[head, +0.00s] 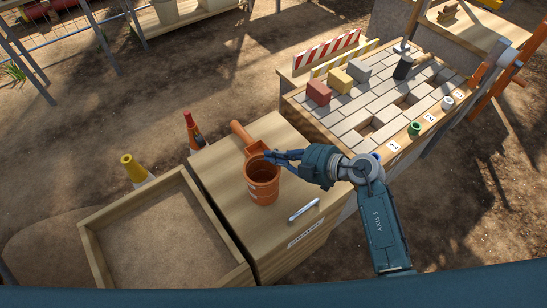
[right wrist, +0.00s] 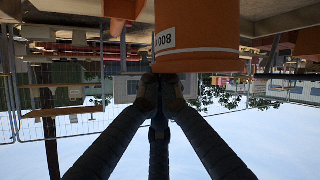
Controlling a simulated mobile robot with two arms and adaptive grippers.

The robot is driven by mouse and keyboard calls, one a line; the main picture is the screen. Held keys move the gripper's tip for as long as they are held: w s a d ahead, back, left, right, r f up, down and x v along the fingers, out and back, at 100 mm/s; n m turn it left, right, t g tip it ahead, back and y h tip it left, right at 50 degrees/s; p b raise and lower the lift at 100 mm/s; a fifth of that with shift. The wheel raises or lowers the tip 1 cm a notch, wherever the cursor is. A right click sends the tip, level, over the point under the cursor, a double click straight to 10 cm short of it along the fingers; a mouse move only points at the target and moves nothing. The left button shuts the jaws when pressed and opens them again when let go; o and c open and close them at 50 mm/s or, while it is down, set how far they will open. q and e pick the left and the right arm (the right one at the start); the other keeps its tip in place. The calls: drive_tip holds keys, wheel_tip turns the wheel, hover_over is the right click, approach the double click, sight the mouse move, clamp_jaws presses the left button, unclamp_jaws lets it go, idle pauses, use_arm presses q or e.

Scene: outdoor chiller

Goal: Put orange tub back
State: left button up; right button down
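The orange tub (head: 263,186) is an open bucket shape with a pale label, upright at the wooden cabinet top. I cannot tell whether its base touches the wood. My right gripper (head: 271,158) is at the far right side of its rim. In the right wrist view, which is upside down, the tub (right wrist: 205,25) shows a printed label, and my right gripper's fingertips (right wrist: 162,84) are drawn together at the rim, apparently pinching it. The rim hides part of the tips. My left gripper is not in view.
An orange scoop-like piece (head: 245,137) lies behind the tub, and a light marker-like tool (head: 304,210) in front right. A sand-filled wooden box (head: 92,240) stands left. A paved workbench (head: 345,115) with bricks, a green ring (head: 414,128) and numbered labels stands right.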

drive_tip(key=shift+f, duration=0.35)
drive_tip(key=c, duration=2)
unclamp_jaws()
drive_tip(key=v, duration=1.2)
drive_tip(key=shift+d, duration=0.1)
